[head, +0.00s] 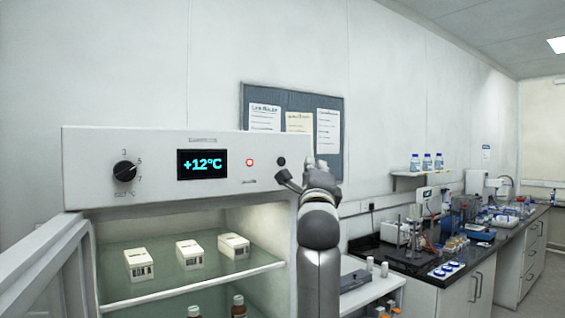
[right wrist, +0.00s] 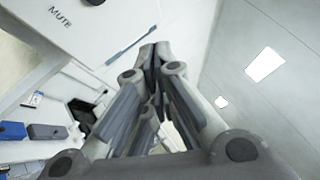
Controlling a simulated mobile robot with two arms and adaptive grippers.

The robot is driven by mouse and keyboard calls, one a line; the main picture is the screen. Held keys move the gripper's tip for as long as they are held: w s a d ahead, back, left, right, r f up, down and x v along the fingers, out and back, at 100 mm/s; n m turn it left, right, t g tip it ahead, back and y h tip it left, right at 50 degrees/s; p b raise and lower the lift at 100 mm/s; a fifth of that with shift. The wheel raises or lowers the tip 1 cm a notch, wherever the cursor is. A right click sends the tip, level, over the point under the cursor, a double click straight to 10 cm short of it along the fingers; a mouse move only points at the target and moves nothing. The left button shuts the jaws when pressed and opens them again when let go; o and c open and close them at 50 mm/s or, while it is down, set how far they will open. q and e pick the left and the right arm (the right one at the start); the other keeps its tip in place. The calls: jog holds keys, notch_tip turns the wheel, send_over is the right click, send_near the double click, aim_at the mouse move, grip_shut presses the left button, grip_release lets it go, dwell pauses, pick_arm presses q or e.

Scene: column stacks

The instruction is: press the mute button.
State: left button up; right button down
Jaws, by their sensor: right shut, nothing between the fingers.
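The mute button (head: 281,161) is a small round black button at the right end of the white control panel (head: 225,150) of an open fridge. In the right wrist view the word MUTE shows on the panel (right wrist: 105,25), and a dark round piece, seemingly the button (right wrist: 93,2), is cut off by the top edge. My right gripper (head: 284,177) is shut and empty, its fingertips just below the button in the head view. The shut fingers also show in the right wrist view (right wrist: 153,50). Whether they touch the panel I cannot tell. My left gripper is not in view.
The panel also has a black dial (head: 125,171), a +12°C display (head: 203,164) and a lit red lamp (head: 250,162). White boxes (head: 190,254) stand on the glass shelf below. The open door (head: 45,270) is at left; a lab bench (head: 430,265) is at right.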

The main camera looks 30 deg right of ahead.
aim_at(282, 162)
jog(key=shift+w+a+p, duration=0.2)
jog(key=shift+w+p, duration=0.35)
jog(key=shift+w, duration=1.4)
jog(key=shift+w+a+p, duration=0.15)
jog(key=shift+w+p, duration=0.4)
jog(key=shift+w, duration=1.4)
jog(key=shift+w, duration=0.4)
jog(key=shift+w+a+p, duration=0.1)
jog(key=shift+w+p, duration=0.25)
jog(key=shift+p, duration=0.1)
jog(key=shift+s, duration=0.75)
jog(key=shift+s+p, duration=0.1)
jog(key=shift+p, duration=0.2)
